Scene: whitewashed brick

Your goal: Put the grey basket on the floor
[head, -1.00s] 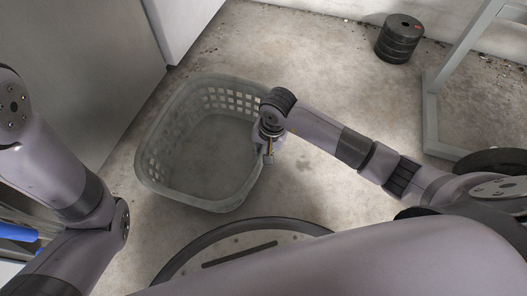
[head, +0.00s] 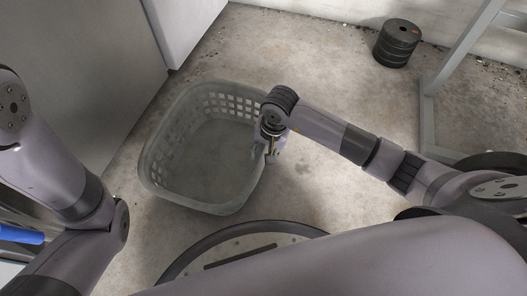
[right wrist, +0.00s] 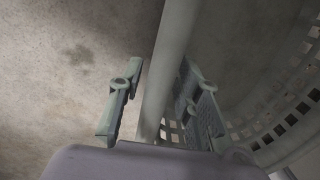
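The grey basket (head: 158,178), with rows of square holes in its walls, stands upright and empty. It appears to rest on the concrete floor (head: 325,200). My right gripper (head: 273,153) is at the basket's right rim. In the right wrist view its fingers (right wrist: 160,78) straddle the basket's rim (right wrist: 168,65), one outside and one inside. A clear gap shows between the outer finger and the rim, so the gripper is open around it. The inner finger is close to the rim; I cannot tell if it touches. My left arm shows at the left, but its gripper is out of view.
A grey cabinet (head: 85,65) stands left of the basket, with a white unit (head: 185,25) behind. A stack of black weight plates (head: 397,43) and a grey metal frame (head: 428,110) stand at the right. Floor is free right of and behind the basket.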

